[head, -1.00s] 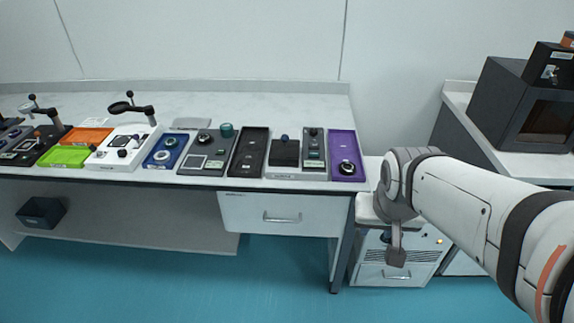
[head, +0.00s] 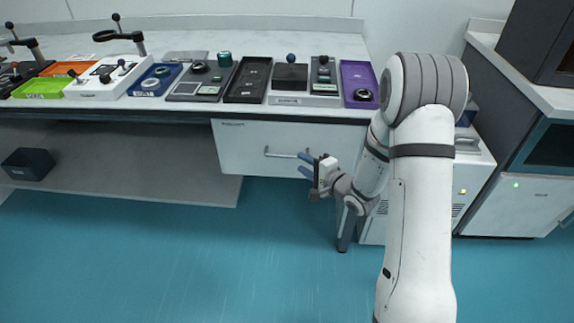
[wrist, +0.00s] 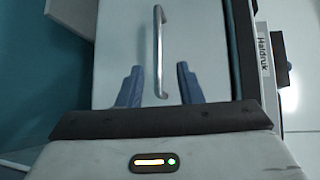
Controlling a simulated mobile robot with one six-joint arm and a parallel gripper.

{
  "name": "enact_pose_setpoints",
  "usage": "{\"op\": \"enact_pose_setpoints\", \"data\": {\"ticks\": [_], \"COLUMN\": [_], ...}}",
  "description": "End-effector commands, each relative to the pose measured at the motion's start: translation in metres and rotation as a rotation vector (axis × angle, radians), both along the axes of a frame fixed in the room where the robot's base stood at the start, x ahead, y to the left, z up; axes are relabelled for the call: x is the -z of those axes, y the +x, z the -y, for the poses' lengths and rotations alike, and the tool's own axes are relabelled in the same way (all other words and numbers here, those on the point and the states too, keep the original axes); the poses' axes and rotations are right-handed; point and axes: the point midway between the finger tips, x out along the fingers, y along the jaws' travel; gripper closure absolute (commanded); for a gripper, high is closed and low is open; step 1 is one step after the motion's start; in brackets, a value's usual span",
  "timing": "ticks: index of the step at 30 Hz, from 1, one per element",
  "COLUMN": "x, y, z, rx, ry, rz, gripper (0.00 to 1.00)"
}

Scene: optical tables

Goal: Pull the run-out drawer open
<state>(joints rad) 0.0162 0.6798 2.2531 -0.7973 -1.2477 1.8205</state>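A white drawer (head: 238,150) hangs under the long bench, and its front looks shut. It carries a horizontal metal bar handle (head: 280,152). A small label on its upper left is too small to read. My gripper (head: 303,163) is in front of the drawer's right part, near the handle's right end, with its blue fingers apart. In the wrist view the drawer front (wrist: 115,45) faces the camera, and the handle (wrist: 158,45) runs up the picture. The open fingers (wrist: 159,72) lie on either side of the handle's line. I cannot tell whether they reach around it.
The bench top (head: 260,40) holds several trays and instruments, including a purple tray (head: 360,75) near its right end. A dark bin (head: 28,163) sits on the lower shelf. The blue floor in front is clear.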

Motion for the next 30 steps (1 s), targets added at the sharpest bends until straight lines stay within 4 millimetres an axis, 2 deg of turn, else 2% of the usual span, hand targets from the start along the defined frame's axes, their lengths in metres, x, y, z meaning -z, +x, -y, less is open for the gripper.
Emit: {"op": "enact_pose_setpoints", "data": {"ticks": [1, 5, 12, 18, 29, 30], "x": [0.006, 0.008, 0.014, 0.017, 0.017, 0.017], "y": [-0.001, 0.005, 0.032, 0.049, 0.054, 0.054], "z": [-0.002, -0.011, -0.037, -0.053, -0.056, -0.056], "rx": [-0.007, -0.017, -0.017, -0.014, -0.012, -0.012], "ry": [0.029, 0.057, 0.055, 0.053, 0.054, 0.053], "rz": [-0.007, -0.01, -0.009, -0.01, -0.011, -0.01], "gripper": [0.67, 0.67, 0.67, 0.67, 0.67, 0.71]}}
